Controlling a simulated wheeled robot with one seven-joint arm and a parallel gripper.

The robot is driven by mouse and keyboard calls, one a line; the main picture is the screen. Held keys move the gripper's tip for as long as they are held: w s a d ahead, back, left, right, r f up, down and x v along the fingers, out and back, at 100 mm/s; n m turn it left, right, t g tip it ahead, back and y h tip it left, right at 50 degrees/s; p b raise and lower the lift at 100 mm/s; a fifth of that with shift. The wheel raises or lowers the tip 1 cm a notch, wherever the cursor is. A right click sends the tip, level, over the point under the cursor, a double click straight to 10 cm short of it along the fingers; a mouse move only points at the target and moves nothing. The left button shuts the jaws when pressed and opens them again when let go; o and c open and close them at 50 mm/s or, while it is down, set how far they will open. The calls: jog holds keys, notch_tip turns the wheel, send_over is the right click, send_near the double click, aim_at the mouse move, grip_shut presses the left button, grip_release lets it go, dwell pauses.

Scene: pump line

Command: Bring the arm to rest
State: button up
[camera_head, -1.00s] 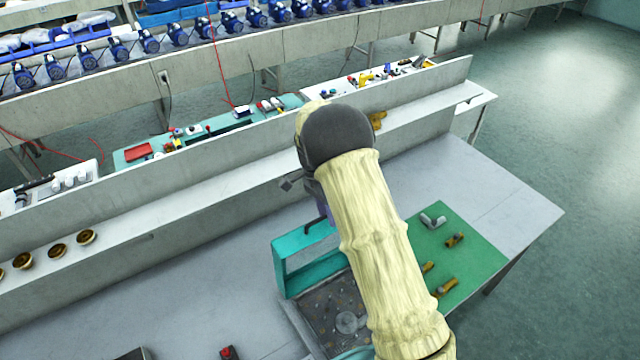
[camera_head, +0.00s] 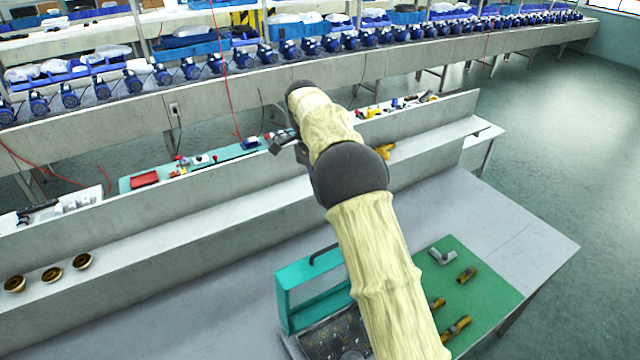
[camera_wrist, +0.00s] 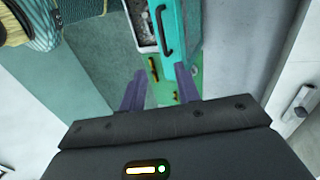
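My arm, in a pale ribbed cover with dark joints, stretches up the middle of the head view. My gripper (camera_head: 282,141) shows there only as a small dark shape past the front joint, above the shelf. In the wrist view, the two purple fingers of my gripper (camera_wrist: 160,90) stand well apart with nothing between them. No object touches the fingers.
The teal-framed box (camera_head: 283,302) stands on the grey table (camera_head: 200,310). Beside it, a green mat (camera_head: 487,290) bears a grey elbow (camera_head: 441,257) and brass fittings (camera_head: 467,274). A long shelf (camera_head: 230,212) with brass cups (camera_head: 52,274) runs behind. Blue pumps (camera_head: 288,50) line the far bench.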

jog(key=shift+w+a+r, duration=0.1)
jog(key=shift+r, duration=0.45)
jog(key=s+d+f+n+t+y+b, duration=0.25)
jog(key=s+d+f+n+b, duration=0.35)
jog(key=d, duration=0.5)
jog(key=s+d+f+n+t, duration=0.2)
jog(key=s+f, duration=0.2)
jog(key=s, duration=0.5)
jog(key=s+d+f+n+t, duration=0.1)
jog(key=s+d+f+n, duration=0.2)
jog(key=s, duration=0.6)
notch_tip(320, 180, down, 2)
jog(key=shift+s+f+n+t+b, duration=0.1)
jog(key=shift+s+n+t+b, duration=0.2)
jog(key=shift+s+t+b, duration=0.1)
